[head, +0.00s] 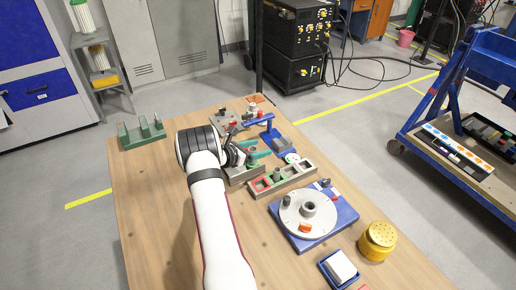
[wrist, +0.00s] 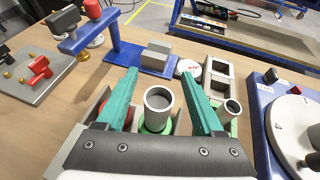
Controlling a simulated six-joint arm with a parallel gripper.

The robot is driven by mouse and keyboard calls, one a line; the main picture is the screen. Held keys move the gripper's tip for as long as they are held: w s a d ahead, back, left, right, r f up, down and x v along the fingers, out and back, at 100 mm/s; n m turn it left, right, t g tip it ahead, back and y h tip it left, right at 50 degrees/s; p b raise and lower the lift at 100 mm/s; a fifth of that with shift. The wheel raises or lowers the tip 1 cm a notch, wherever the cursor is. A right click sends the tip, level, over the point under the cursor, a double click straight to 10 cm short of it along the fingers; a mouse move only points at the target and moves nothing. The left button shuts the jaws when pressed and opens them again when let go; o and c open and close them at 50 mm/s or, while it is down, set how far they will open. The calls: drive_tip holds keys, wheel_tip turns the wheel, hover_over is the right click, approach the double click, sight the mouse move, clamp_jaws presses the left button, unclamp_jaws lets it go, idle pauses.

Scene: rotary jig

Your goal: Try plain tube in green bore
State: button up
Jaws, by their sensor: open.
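My gripper (wrist: 158,85) is open, its two green fingers apart on either side of a plain grey tube (wrist: 158,102). The tube stands upright at a green ring or bore (wrist: 158,127) in a grey block; it appears free of both fingers. How deep it sits is hidden. A red-marked bore (wrist: 103,100) shows partly behind the left finger. In the head view my gripper (head: 252,152) is over the grey block (head: 243,175), and my arm hides part of it. A second grey tube (wrist: 232,107) stands by green marking in the long rack (head: 298,180), right of my gripper.
A rotary jig with a white disc (head: 305,222) on a blue base is at the right. A blue stand (wrist: 115,46) and a plate with red parts (wrist: 38,72) lie beyond my gripper. A yellow perforated pot (head: 377,240) stands near the table's right edge.

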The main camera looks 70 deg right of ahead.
drive_tip(key=w+a+r+m+y, duration=0.1)
drive_tip(key=w+a+r, duration=0.25)
drive_tip(key=a, duration=0.35)
drive_tip(key=w+a+r+m, duration=0.2)
drive_tip(key=a+r, duration=0.2)
drive_tip(key=a, duration=0.2)
drive_tip(key=w+a+r+m+y, duration=0.1)
drive_tip(key=w+a+r, duration=0.15)
drive_tip(key=a, duration=0.45)
drive_tip(key=s+a+r+m+t+y, duration=0.2)
drive_tip(key=s+a+m+y, duration=0.1)
drive_tip(key=a, duration=1)
drive_tip(key=s+a+r+m+t+y, duration=0.1)
drive_tip(key=s+a+m+y, duration=0.3)
drive_tip(key=a, duration=0.9)
drive_tip(key=s+a+r+m+t+y, duration=0.2)
drive_tip(key=a+m, duration=0.4)
drive_tip(key=a, duration=0.8)
drive_tip(key=shift+s+r+m+t+y, duration=0.35)
drive_tip(key=shift+s+t+y, duration=0.45)
drive_tip(key=shift+y, duration=0.4)
